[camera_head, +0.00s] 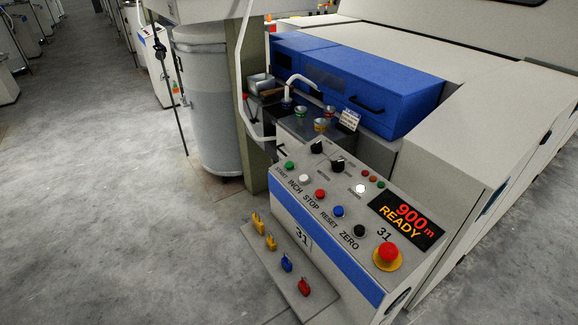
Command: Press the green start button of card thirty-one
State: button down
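The control panel of card 31 (352,244) slopes toward me at the lower right, with "31" printed on its top and on a front plate. The green start button (289,166) is at its far left end, above the word START. To its right in the row are a white INCH button (304,180), a red STOP button (320,194), a blue RESET button (338,211) and a black ZERO button (359,231). The display (406,220) reads "900 m READY". My gripper is not in view.
A red emergency knob (389,252) on a yellow base is at the panel's right end. A shelf (268,264) with several coloured padlocks juts out below the panel. A grey post (251,110) and a bent pale rail (240,75) stand left of the panel. The floor at left is clear.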

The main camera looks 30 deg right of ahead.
aim_at(290, 165)
jog(key=i+j+z, duration=0.15)
jog(key=j+z, duration=0.15)
jog(key=i+j+z, duration=0.25)
jog(key=j, duration=0.2)
jog(key=j+z, duration=0.6)
jog(key=j, duration=0.2)
